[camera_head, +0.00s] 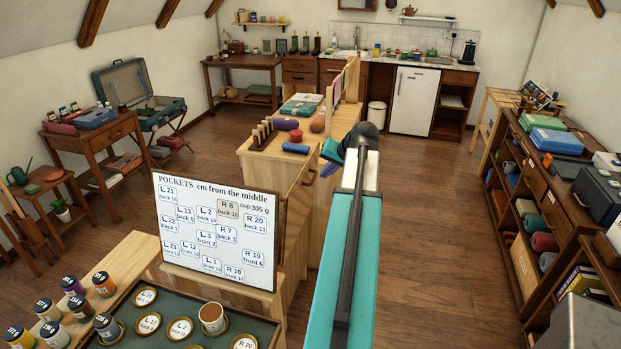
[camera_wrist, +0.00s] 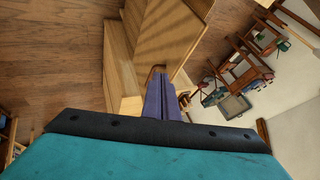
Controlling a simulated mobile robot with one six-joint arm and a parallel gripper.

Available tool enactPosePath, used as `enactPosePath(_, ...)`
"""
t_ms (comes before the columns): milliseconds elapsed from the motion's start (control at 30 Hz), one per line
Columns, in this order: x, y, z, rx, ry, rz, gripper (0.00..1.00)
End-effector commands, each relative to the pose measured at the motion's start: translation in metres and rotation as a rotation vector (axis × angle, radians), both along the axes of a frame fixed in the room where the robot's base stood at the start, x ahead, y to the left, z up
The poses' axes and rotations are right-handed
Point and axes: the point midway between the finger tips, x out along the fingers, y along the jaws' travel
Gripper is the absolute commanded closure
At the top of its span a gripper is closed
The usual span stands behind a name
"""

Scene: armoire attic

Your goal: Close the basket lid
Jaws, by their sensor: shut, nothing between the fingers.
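No basket or basket lid can be made out for certain in either view. My gripper (camera_head: 330,165) is out ahead, beside the end of the long wooden cabinet, partly hidden by my arm. In the wrist view its purple fingers (camera_wrist: 158,78) are together and empty. Their tips appear close to a wooden panel (camera_wrist: 172,35); I cannot tell whether they touch it.
A pocket sign (camera_head: 217,230) stands behind a green tray (camera_head: 250,325) with cups and discs. Jars (camera_head: 72,287) stand left. An open suitcase (camera_head: 125,85) is at the back left. Shelves (camera_head: 540,200) line the right. Floor (camera_head: 430,220) right of my arm is clear.

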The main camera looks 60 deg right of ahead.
Motion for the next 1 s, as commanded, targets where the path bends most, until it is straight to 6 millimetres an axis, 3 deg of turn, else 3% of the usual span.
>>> enactPosePath(267,0.006,-0.004,-0.009,0.001,0.0,-0.002,1.0)
enactPosePath(1000,0.051,-0.022,-0.069,0.002,0.001,-0.002,1.0)
